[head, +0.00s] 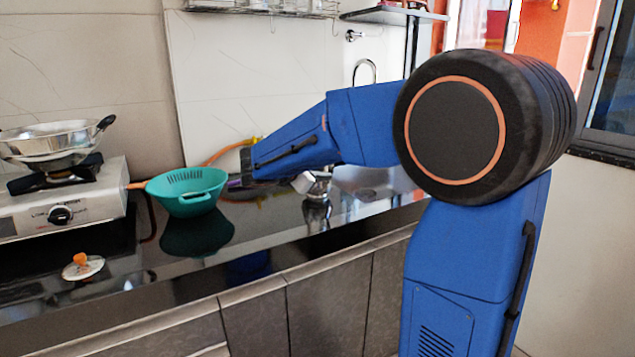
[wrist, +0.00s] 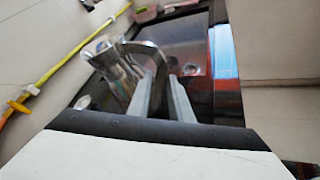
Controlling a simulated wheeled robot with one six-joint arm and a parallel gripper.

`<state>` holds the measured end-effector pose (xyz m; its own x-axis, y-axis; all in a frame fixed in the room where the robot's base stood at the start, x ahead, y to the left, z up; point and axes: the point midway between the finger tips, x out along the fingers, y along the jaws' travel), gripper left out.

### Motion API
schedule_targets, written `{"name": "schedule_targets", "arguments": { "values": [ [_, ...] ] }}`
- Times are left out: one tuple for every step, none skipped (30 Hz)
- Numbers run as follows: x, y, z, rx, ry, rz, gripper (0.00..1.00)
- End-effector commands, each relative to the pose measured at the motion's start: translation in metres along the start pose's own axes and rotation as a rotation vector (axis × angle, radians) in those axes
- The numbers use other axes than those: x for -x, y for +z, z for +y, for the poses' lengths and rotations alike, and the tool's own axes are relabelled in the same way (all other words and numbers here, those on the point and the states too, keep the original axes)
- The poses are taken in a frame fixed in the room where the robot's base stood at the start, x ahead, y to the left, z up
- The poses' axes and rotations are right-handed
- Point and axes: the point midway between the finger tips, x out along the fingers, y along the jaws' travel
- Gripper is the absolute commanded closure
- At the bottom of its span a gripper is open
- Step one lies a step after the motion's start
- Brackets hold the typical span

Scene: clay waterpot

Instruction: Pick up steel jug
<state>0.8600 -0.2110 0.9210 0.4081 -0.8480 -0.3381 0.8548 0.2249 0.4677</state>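The steel jug (wrist: 118,68) is at the upper middle of the wrist view, shiny, with its curved handle arching to the right. My gripper (wrist: 160,78) has two grey fingers just below the handle. The handle's lower end comes down between the fingertips. There is a gap between the fingers, but I cannot tell whether both press on the handle. In the head view the jug (head: 314,184) is small, at the counter behind my blue forearm, with a dark reflection below it. My fingers are hidden there.
A teal colander (head: 188,191) is left of the jug on the dark counter (head: 285,247). A gas stove (head: 60,207) with a steel pan (head: 45,138) stands at far left. A small lid with an orange knob (head: 82,267) lies in front. A yellow hose (wrist: 62,62) runs beside the jug.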

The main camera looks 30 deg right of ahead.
Motion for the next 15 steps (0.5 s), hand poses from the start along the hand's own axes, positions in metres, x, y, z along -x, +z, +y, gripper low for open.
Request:
{"name": "schedule_targets", "arguments": {
  "values": [
    [-0.005,0.000,-0.001,0.001,-0.002,-0.001,0.81],
    [-0.008,0.000,-0.001,0.001,-0.002,-0.001,0.81],
    [-0.013,0.000,-0.002,0.001,-0.003,-0.002,0.81],
    [-0.017,0.001,-0.002,0.001,-0.003,-0.002,0.81],
    [-0.021,0.000,-0.002,0.001,-0.003,-0.002,0.81],
    [-0.026,0.000,-0.003,0.000,-0.003,-0.001,0.81],
    [-0.031,0.001,-0.003,0.000,-0.004,-0.002,0.81],
    [-0.035,0.001,-0.003,-0.001,-0.004,-0.002,0.81],
    [-0.039,0.001,-0.003,-0.001,-0.003,-0.001,0.81],
    [-0.042,0.001,-0.002,0.000,-0.002,-0.001,0.81],
    [-0.044,0.001,-0.002,0.000,-0.002,-0.001,0.81],
    [-0.046,0.001,-0.002,0.000,-0.001,-0.002,0.81],
    [-0.047,0.001,-0.002,0.000,-0.001,-0.002,0.81],
    [-0.047,0.001,-0.002,0.000,-0.001,-0.001,0.81],
    [-0.047,0.001,-0.002,0.000,-0.001,-0.001,0.81]
  ]
}}
